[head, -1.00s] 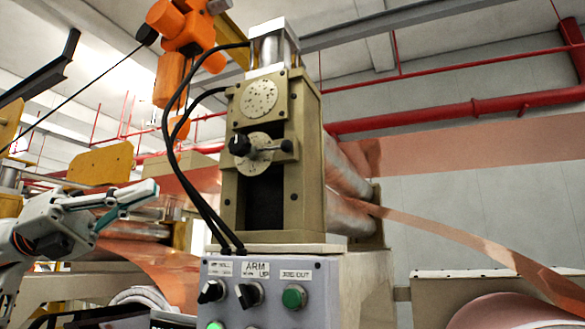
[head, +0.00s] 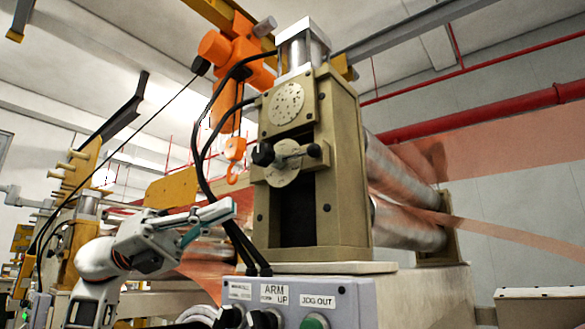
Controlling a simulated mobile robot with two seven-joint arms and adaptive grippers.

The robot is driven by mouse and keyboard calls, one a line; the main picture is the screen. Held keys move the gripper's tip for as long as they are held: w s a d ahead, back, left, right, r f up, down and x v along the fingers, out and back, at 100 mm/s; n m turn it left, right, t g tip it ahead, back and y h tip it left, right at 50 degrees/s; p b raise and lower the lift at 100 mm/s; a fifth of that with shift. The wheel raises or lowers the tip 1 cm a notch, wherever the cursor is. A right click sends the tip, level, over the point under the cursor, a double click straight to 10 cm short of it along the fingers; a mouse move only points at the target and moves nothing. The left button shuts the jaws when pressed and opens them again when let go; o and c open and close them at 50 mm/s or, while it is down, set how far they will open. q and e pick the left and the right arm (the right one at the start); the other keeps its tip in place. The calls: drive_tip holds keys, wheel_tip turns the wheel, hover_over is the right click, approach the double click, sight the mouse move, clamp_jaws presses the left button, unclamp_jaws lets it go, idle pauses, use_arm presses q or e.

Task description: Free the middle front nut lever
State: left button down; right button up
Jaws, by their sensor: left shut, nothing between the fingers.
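The nut lever (head: 289,155) sits on the front of the beige roller stand, with a dark knob (head: 263,154) at its left end and a smaller dark knob (head: 314,150) at its right. A round speckled plate lies behind it. My left gripper (head: 229,208) comes in from the left, below and left of the lever in the picture. Its fingers are together and empty, apart from the lever. How far it is in depth from the stand is hard to tell. My right gripper is out of view.
Black cables (head: 204,150) loop down the stand's left side, close to my left fingertips. A grey control box (head: 366,300) with knobs and a green button stands below. An orange hoist (head: 236,48) hangs behind. Copper foil (head: 500,238) runs off to the right.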

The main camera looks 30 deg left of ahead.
sight(294, 156)
use_arm(q)
drive_tip(key=shift+d, duration=0.1)
drive_tip(key=x, duration=0.4)
drive_tip(key=r+p+x, duration=0.1)
drive_tip(key=x, duration=0.2)
drive_tip(key=p+x, duration=0.1)
drive_tip(key=x, duration=0.3)
drive_tip(key=shift+w+r, duration=0.25)
drive_tip(key=shift+r, duration=0.2)
drive_tip(key=shift+w+d+r, duration=0.15)
drive_tip(key=shift+w+r, duration=0.15)
drive_tip(key=shift+r, duration=0.2)
drive_tip(key=shift+w+d, duration=0.1)
drive_tip(key=shift+w, duration=0.05)
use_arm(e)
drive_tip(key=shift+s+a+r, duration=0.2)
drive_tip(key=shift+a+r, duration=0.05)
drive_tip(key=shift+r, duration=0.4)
use_arm(q)
drive_tip(key=shift+r+h, duration=0.15)
drive_tip(key=shift+h, duration=0.15)
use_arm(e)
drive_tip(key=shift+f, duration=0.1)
